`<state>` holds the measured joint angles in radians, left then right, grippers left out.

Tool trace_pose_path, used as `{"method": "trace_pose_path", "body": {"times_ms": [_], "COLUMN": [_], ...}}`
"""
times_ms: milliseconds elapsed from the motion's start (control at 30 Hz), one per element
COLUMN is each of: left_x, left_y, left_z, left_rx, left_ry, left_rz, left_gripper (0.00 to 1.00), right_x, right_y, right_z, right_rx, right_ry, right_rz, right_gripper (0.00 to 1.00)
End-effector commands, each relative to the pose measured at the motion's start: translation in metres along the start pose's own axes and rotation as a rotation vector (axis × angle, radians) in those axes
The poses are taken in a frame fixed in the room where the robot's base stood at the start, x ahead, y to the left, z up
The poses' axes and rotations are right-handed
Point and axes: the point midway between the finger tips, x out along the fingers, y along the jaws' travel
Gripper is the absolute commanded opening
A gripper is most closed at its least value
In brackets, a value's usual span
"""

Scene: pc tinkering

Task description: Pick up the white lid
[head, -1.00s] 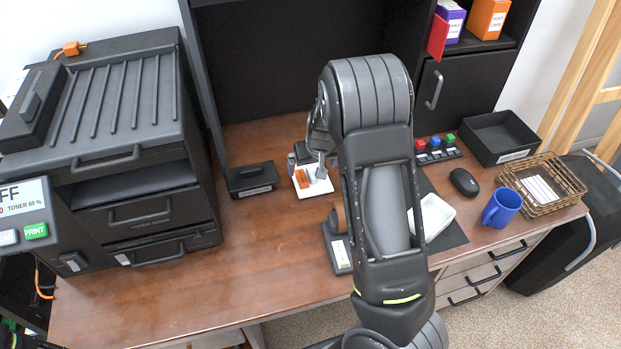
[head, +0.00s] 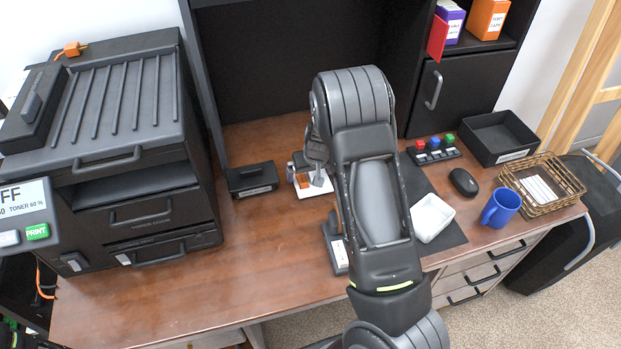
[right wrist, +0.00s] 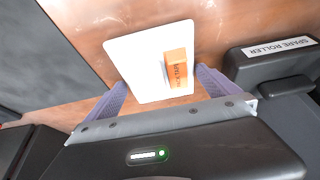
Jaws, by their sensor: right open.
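A flat white square piece, which looks like the white lid (head: 313,191), lies on the desk left of my right forearm. In the right wrist view, the white lid (right wrist: 130,68) shows whole apart from its lower edge near the fingers, with an orange labelled block (right wrist: 179,70) on it. My right gripper (head: 308,171) is open above the lid and points down. In the right wrist view, the open fingers of the right gripper (right wrist: 160,95) stand on either side of the lid's near end, with nothing held. I cannot tell whether they touch it. My left gripper is out of view.
A black box (head: 252,180) stands just left of the lid. A black holder labelled "SPARE ROLLER" (right wrist: 280,60) is close to the right finger. The desk's left front is clear.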

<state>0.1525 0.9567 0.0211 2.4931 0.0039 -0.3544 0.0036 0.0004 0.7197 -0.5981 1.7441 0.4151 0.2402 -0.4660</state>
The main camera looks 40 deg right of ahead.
Motion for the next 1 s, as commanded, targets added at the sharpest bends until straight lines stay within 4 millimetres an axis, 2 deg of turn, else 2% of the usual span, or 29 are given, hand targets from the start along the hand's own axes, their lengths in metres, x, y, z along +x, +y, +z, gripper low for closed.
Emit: {"method": "trace_pose_path", "body": {"times_ms": [67,767,1000], "left_x": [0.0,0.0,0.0], "left_y": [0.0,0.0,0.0], "left_z": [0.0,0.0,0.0], "left_rx": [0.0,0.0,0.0], "left_ry": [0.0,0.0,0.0], "left_rz": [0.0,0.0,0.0], "left_gripper": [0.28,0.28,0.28], "right_x": [-0.0001,-0.0002,-0.0008], "right_y": [0.0,0.0001,0.0], "right_z": [0.0,-0.0001,-0.0006], "right_rx": [0.0,0.0,0.0], "right_ry": [0.0,0.0,0.001], "right_rz": [0.0,0.0,0.0], "right_gripper": [0.96,0.39,0.37]}}
